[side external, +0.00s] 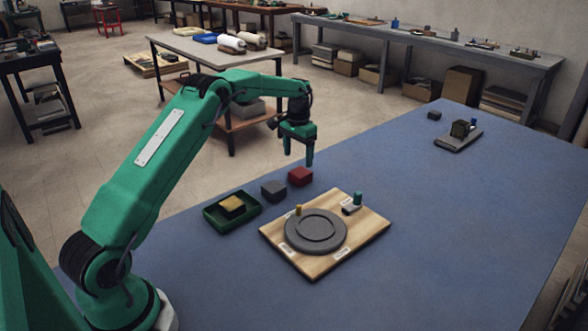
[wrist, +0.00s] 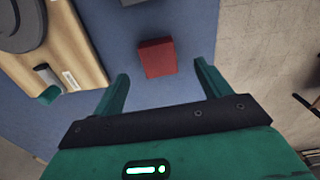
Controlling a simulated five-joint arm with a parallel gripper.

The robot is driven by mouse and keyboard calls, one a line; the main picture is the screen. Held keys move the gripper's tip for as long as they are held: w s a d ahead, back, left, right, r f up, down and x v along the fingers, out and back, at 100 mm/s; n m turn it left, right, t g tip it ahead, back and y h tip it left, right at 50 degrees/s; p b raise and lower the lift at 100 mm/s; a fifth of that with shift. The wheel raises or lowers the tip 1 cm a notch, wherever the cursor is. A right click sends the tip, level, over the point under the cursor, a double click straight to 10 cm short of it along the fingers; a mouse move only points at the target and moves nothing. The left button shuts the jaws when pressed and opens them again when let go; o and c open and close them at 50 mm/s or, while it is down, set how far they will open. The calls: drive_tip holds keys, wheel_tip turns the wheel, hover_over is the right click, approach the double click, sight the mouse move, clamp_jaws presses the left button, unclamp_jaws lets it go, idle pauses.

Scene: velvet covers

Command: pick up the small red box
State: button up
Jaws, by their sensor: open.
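The small red box (side external: 300,176) sits on the blue table top near its far left edge, just right of a grey box (side external: 273,190). My gripper (side external: 297,163) hangs above the table close to the red box, with its fingers pointing down. In the wrist view the red box (wrist: 157,57) lies ahead of and between the two open fingers of my gripper (wrist: 160,78). There is clear space on both sides of it. Nothing is held.
A green tray (side external: 213,225) with a yellow-topped block (side external: 232,206) stands left of the grey box. A wooden board (side external: 281,262) with a grey disc (side external: 316,247) and small pegs lies in front. The table's right side is mostly clear.

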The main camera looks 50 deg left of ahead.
sight(299, 172)
drive_tip(key=shift+f, duration=0.75)
drive_tip(key=shift+f, duration=0.1)
drive_tip(key=shift+d+f, duration=0.15)
drive_tip(key=shift+f, duration=2.35)
drive_tip(key=shift+c, duration=0.3)
drive_tip(key=c, duration=1)
